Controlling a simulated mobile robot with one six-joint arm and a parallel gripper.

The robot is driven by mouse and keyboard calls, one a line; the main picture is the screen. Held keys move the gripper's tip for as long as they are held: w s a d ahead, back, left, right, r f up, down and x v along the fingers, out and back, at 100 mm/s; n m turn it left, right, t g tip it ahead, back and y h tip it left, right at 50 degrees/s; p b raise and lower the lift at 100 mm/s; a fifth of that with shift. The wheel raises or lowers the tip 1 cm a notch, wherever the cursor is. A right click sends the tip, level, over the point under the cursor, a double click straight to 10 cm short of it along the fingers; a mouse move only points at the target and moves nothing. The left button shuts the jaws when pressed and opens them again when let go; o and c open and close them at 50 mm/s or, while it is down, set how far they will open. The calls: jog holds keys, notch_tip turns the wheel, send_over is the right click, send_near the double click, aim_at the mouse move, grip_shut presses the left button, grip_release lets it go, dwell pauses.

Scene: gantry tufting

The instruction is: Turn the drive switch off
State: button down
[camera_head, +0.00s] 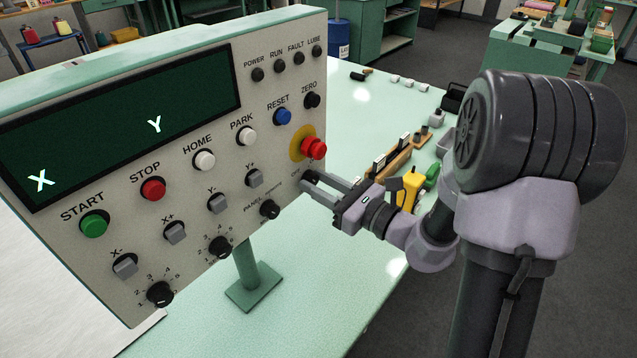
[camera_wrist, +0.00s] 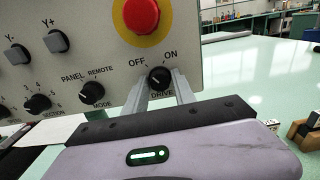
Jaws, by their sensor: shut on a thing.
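The drive switch (camera_wrist: 160,78) is a black round knob on the grey control panel (camera_head: 75,240), below the red emergency button (camera_head: 314,148). In the wrist view OFF is printed to its upper left and ON to its upper right. A pale mark shows on the knob, but I cannot tell firmly which label it points at. My gripper (camera_head: 308,182) reaches the panel from the right. Its two fingers (camera_wrist: 161,92) stand on either side of the knob, shut on it. In the head view the fingers hide the knob.
The mode knob (camera_wrist: 91,94) sits just left of the drive switch. The red button on its yellow ring (camera_wrist: 141,14) is close above my fingers. The green bench (camera_head: 300,270) lies below. A wooden block with tools (camera_head: 392,160) stands behind my wrist.

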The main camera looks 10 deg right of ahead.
jog(key=c, duration=1)
grip_release()
jog(key=shift+c, duration=0.2)
jog(key=p+v, duration=0.2)
jog(key=v, duration=1.5)
jog(key=shift+s+p, duration=0.2)
jog(key=shift+p, duration=0.15)
jog(key=shift+d, duration=0.1)
